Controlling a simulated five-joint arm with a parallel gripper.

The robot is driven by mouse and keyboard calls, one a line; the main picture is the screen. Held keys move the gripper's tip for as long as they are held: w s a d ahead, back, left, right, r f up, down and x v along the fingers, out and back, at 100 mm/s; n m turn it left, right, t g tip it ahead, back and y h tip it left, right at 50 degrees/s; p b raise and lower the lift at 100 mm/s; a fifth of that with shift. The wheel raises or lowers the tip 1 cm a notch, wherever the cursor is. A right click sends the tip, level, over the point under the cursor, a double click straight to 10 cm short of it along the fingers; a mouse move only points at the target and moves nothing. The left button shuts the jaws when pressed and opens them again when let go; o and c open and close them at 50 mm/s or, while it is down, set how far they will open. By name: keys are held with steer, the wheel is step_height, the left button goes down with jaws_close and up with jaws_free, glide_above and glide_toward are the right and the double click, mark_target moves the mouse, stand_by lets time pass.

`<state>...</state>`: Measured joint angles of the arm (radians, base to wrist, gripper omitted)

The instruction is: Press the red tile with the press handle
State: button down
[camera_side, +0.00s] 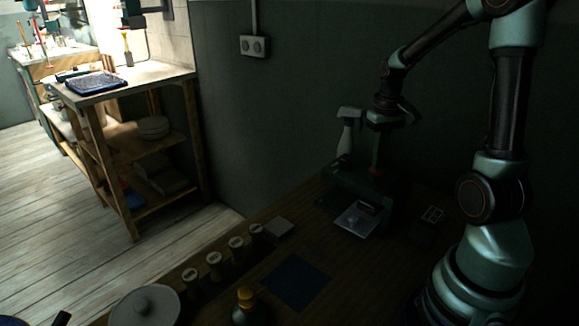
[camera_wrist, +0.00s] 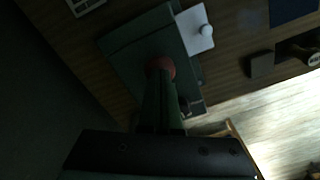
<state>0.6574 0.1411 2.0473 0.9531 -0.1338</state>
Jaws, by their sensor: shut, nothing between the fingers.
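The press (camera_side: 340,181) is a dark green frame on the table; its body (camera_wrist: 130,42) also shows in the wrist view. A reddish round knob, apparently the press handle (camera_wrist: 160,65), sits on top of it. My gripper (camera_wrist: 160,75) is shut and empty, its fingertips overlapping the knob in the wrist view. In the side view my gripper (camera_side: 376,165) points straight down over the press; I cannot tell whether it touches the knob. A pale plate (camera_side: 354,221) lies in front of the press with a dark block at its back. The red tile cannot be made out in the dark.
A pale spray bottle (camera_side: 346,135) stands behind the press. A white-framed item (camera_side: 432,214) lies right of the press.

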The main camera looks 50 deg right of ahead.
steer(key=shift+s+f, duration=0.1)
steer(key=shift+f, duration=1)
step_height(320, 180, up, 9)
steer(key=shift+r, duration=0.15)
stand_by(1.1)
steer(key=a+r+n+t, duration=0.3)
steer(key=a+n+t, duration=0.2)
steer(key=a, duration=1.7)
steer(key=shift+n+t, duration=0.3)
steer(key=shift+n, duration=0.2)
steer(key=shift+r, duration=0.15)
